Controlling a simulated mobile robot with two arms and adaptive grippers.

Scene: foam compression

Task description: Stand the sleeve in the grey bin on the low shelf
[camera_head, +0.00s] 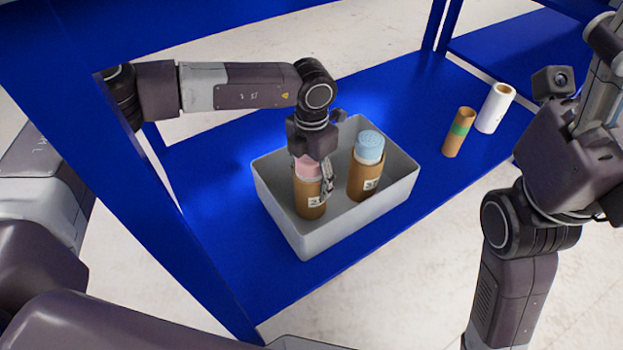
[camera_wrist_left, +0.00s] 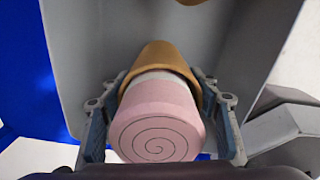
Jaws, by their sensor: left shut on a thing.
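The grey bin (camera_head: 340,228) stands on the blue low shelf (camera_head: 235,270). A brown cardboard sleeve (camera_head: 309,201) with a pink foam roll (camera_head: 307,168) in its top stands upright inside the bin, on the left. My left gripper (camera_head: 318,185) reaches down from above and is shut on this sleeve. In the left wrist view the fingers (camera_wrist_left: 163,118) lie on both sides of the sleeve (camera_wrist_left: 160,56), and the pink foam end (camera_wrist_left: 155,130) shows a spiral. Whether the sleeve's base touches the bin floor is hidden.
A second brown sleeve (camera_head: 364,180) with a blue foam roll (camera_head: 370,146) stands in the bin on the right. A blue upright post (camera_head: 130,170) is at left.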

